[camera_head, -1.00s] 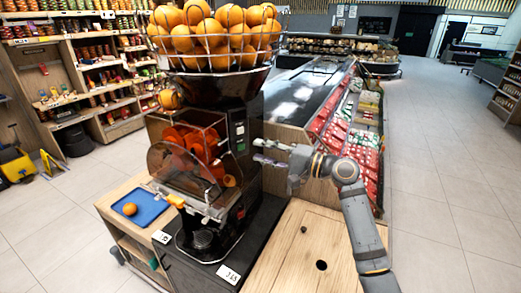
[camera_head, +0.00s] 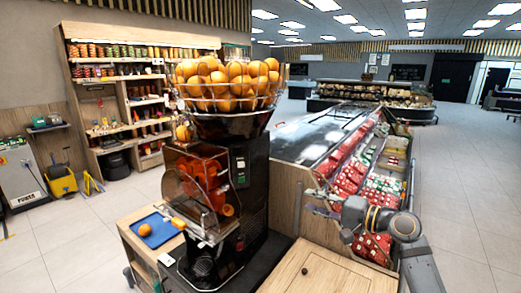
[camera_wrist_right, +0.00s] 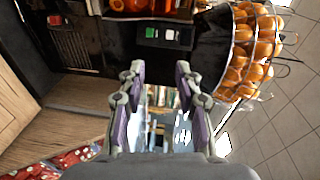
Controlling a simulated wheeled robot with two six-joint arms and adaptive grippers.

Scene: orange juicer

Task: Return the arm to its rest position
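My right arm (camera_head: 420,262) comes in at the lower right of the head view. Its gripper (camera_head: 311,193) is to the right of the black orange juicer (camera_head: 254,185), with a visible gap between them. In the right wrist view, the two fingers of this gripper (camera_wrist_right: 160,78) are spread apart with nothing between them. The juicer's dark side and its buttons (camera_wrist_right: 169,35) show beyond the fingertips. My left arm and gripper are not in view.
A wire basket of oranges (camera_head: 228,88) tops the juicer. A wooden counter top (camera_head: 325,275) is below my right arm. A produce display (camera_head: 350,175) stands behind the gripper; open floor lies at right.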

